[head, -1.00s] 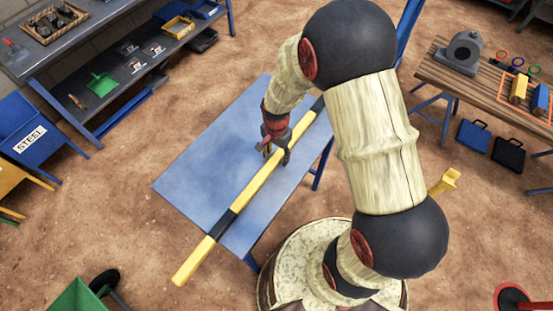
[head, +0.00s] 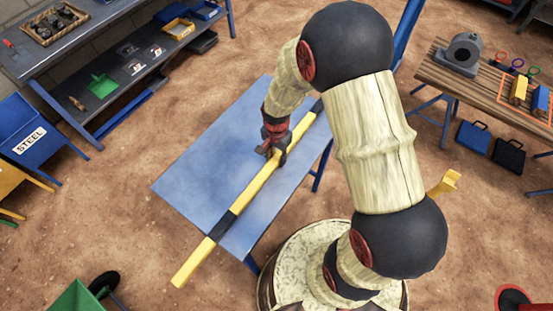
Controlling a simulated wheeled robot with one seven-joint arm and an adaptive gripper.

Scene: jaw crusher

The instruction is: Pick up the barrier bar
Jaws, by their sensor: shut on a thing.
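The barrier bar (head: 257,184) is a long yellow bar with black bands. It lies diagonally along the blue table (head: 195,165), and its near yellow end sticks out past the table's lower left edge. My gripper (head: 275,155) is over the middle of the bar, pointing down, with its fingers shut on the bar. The bar seems to rest on the tabletop; I cannot see a clear gap under it. Part of the bar's far end is hidden behind my gripper and arm.
A dark workbench (head: 105,52) with trays stands at the upper left, near a blue bin marked STEEL (head: 38,135). A wooden table (head: 492,80) with tools stands at the right. The blue table is otherwise clear, with open dirt floor around it.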

